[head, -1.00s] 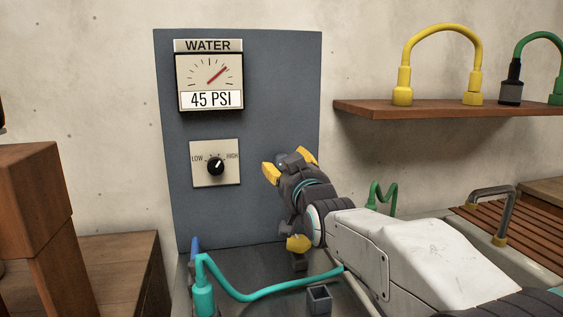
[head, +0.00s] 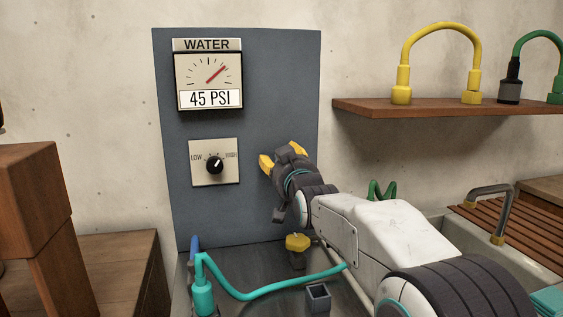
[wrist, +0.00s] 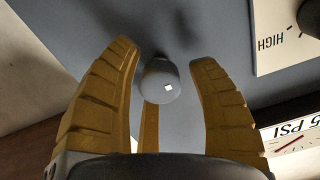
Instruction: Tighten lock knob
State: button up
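My gripper (head: 279,156) is open at the right side of the blue-grey panel (head: 247,60), its yellow fingers pointing toward the panel. In the wrist view, the spread fingers of my gripper (wrist: 165,70) stand on both sides of a grey round-ended piece (wrist: 158,82) with a small white square. I cannot tell whether it touches them or is the lock knob. A yellow knob (head: 298,242) on a dark stem stands below my gripper, apart from it. A black round dial (head: 215,165), marked LOW and HIGH, is on a pale plate left of my gripper.
A water gauge (head: 209,82) on the panel reads 45 PSI. A teal hose (head: 250,296) lies across the dark base below. A shelf (head: 430,107) with yellow and green hoses is at the right. A wooden block (head: 30,190) stands at the left.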

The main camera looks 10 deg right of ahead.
jog(key=c, duration=1)
jog(key=shift+m, duration=0.4)
jog(key=m+b, duration=0.2)
jog(key=m, duration=0.1)
jog(key=m+b, duration=0.2)
jog(key=m, duration=0.3)
jog(key=shift+m, duration=0.3)
jog(key=m+b, duration=0.1)
jog(key=m, duration=0.3)
jog(key=m+b, duration=0.1)
jog(key=m, duration=0.4)
jog(key=o, duration=1.2)
